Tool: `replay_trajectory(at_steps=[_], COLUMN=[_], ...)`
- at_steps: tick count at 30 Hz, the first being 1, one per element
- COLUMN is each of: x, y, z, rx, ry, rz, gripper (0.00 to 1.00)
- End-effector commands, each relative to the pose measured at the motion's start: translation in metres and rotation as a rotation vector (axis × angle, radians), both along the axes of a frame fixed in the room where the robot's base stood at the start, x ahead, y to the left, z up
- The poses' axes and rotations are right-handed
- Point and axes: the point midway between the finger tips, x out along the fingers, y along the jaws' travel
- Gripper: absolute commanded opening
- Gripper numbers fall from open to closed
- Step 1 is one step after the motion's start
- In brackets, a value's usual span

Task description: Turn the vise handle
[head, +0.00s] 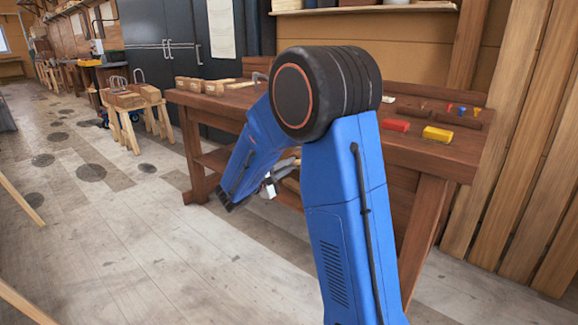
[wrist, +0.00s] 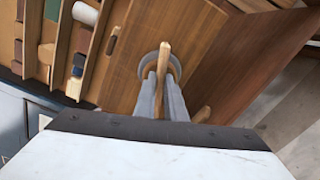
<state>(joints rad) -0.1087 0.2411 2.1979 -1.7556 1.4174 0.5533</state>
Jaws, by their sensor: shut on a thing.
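The vise handle (wrist: 164,55) is a light wooden bar in front of a round grey metal hub (wrist: 147,71) on a brown wooden face. My gripper (wrist: 163,78) has its two grey fingers shut on the handle, with one end of the bar sticking out past the fingertips. The fingers hide the middle of the bar. A short wooden end (wrist: 203,113) shows right of the fingers; I cannot tell if it is the same bar. In the head view my gripper (head: 270,187) is low at the bench's front, and my arm hides most of the vise.
The brown workbench (head: 405,147) carries a red block (head: 396,125), a yellow block (head: 438,134) and wooden tools at the left. Sawhorses (head: 130,105) with wooden blocks stand farther back. The plank floor (head: 130,220) left of the bench is mostly clear.

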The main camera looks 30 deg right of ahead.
Motion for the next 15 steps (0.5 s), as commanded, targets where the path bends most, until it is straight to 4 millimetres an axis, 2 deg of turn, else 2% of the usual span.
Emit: replay_trajectory(at_steps=[15], x=[-0.0013], y=[0.0008], z=[-0.0033], rx=[0.1], ry=[-0.271], rz=[-0.001], gripper=[0.0])
